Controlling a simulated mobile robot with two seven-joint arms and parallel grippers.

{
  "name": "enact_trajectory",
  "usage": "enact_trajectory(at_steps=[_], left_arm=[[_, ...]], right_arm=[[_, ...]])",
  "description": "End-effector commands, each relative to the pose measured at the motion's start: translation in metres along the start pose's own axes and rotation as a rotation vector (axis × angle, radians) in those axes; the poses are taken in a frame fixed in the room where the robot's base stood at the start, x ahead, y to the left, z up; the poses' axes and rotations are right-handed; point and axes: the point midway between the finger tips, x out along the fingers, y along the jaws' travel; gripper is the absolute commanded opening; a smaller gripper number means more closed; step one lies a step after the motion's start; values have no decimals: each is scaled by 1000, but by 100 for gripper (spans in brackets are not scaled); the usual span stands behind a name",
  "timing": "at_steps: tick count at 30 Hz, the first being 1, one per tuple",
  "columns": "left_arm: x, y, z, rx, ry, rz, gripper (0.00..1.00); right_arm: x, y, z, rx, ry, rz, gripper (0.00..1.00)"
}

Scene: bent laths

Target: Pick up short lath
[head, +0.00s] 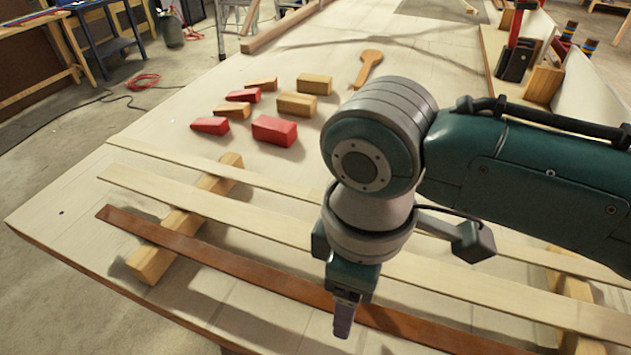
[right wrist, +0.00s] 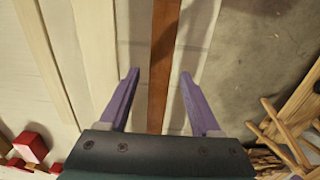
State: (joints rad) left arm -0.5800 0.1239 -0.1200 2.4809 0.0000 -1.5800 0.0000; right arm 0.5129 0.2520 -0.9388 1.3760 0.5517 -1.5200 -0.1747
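Three laths lie side by side across wooden bearers on the table. The nearest is a reddish-brown lath (head: 230,264), the middle one a wide pale lath (head: 200,205), the farthest a narrower pale lath (head: 180,157). Their right ends run behind my arm or near the frame edge, so I cannot tell which is short. My right gripper (head: 345,318) points down over the brown lath. In the right wrist view its purple fingers (right wrist: 158,76) are open and apart, with the brown lath (right wrist: 163,50) running between them, not gripped. My left gripper is not in view.
The left bearer (head: 155,262) and right bearer (head: 568,290) support the laths. A red-handled tool (head: 516,40) stands at the back right. The table's left corner is bare.

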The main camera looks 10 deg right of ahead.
Motion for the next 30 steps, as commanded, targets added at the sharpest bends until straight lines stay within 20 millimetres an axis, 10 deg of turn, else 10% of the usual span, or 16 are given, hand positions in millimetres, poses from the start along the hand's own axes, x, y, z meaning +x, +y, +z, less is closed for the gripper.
enact_trajectory(at_steps=[16, 30], left_arm=[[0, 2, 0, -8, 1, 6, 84], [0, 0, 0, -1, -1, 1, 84]], right_arm=[[0, 0, 0, 0, 0, 0, 1], [-2, 0, 0, 0, 1, 0, 0]])
